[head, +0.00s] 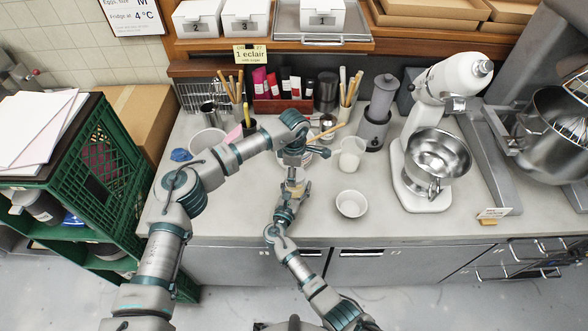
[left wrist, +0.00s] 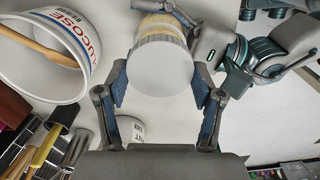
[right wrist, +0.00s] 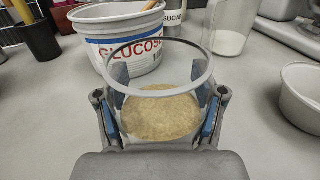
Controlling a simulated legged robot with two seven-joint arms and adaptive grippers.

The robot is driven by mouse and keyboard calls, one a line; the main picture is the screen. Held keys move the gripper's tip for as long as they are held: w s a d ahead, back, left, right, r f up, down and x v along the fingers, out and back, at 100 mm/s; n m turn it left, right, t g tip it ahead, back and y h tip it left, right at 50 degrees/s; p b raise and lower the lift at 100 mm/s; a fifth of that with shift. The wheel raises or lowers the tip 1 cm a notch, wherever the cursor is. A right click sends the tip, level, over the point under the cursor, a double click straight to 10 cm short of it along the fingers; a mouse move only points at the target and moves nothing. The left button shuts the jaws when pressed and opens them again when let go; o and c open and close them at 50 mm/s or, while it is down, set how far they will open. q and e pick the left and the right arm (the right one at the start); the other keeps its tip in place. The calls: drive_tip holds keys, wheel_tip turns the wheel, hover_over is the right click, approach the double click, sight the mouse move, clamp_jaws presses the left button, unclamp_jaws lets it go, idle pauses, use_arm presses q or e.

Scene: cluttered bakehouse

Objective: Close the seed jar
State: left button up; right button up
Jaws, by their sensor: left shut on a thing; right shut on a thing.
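The seed jar (right wrist: 160,115) is clear, with sandy seeds inside; its round rim shows uncovered in the right wrist view. My right gripper (right wrist: 160,100) is shut around the jar, one finger on each side. The jar appears small in the head view (head: 297,188). My left gripper (left wrist: 160,80) is shut on a pale round lid (left wrist: 160,68), held by its edges. In the left wrist view the lid overlaps the jar, whose beige side (left wrist: 160,24) shows behind it. The gap between lid and rim cannot be judged. My left gripper is out of the right wrist view.
A glucose tub (right wrist: 125,45) with a wooden spoon stands close behind the jar. A clear measuring jug (head: 352,154) and a white bowl (head: 351,206) are to the right. A mixer (head: 437,150) stands further right. The front counter is mostly clear.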

sight(295, 190)
use_arm(q)
drive_tip(key=shift+d+f, duration=0.1)
idle(0.3)
drive_tip(key=shift+f, duration=0.8)
drive_tip(key=shift+f, duration=0.55)
drive_tip(key=m, duration=2.3)
drive_tip(key=shift+w+m, duration=0.3)
drive_tip(key=shift+m, duration=0.1)
